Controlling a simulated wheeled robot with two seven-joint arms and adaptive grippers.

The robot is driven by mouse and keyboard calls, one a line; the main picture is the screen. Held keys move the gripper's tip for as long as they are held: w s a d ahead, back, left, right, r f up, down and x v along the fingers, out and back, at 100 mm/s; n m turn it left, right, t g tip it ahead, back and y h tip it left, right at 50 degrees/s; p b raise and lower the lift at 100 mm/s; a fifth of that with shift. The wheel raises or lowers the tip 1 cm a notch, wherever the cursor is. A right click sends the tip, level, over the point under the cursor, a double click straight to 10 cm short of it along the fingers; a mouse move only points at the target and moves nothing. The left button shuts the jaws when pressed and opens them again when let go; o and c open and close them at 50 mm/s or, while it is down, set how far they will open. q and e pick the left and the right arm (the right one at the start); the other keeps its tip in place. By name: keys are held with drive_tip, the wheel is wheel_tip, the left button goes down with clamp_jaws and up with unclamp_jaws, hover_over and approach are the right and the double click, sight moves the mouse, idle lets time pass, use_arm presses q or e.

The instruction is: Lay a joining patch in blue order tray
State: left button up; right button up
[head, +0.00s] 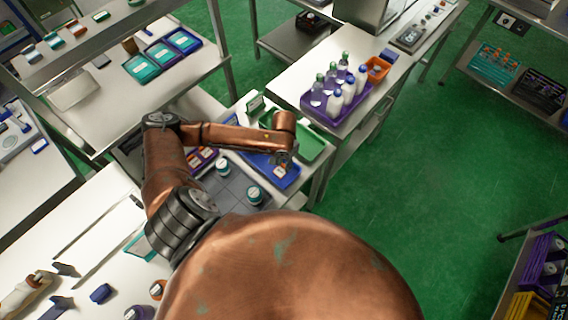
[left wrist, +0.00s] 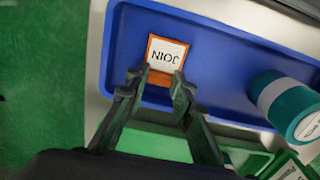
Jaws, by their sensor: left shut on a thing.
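The joining patch is a small orange-edged square with a white label reading JOIN (left wrist: 166,53). My left gripper (left wrist: 160,78) is shut on its near edge. The patch is over the blue order tray (left wrist: 215,40), within its rim. I cannot tell whether it touches the tray floor. In the head view, the blue tray (head: 259,166) lies on the bench under my left gripper (head: 283,160), which is small and partly hidden there. My right gripper is not in view.
A green tray (head: 312,146) lies just behind the blue one. White teal-labelled jars (head: 254,195) stand at the front on a grey mat. A purple crate of bottles (head: 340,110) stands on the farther bench. Green floor is open at the right.

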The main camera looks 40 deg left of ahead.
sight(284, 165)
use_arm(q)
drive_tip(key=o, duration=0.8)
drive_tip(key=shift+f, duration=0.1)
drive_tip(key=shift+c, duration=0.2)
wheel_tip(284, 165, up, 12)
drive_tip(key=shift+p, duration=0.45)
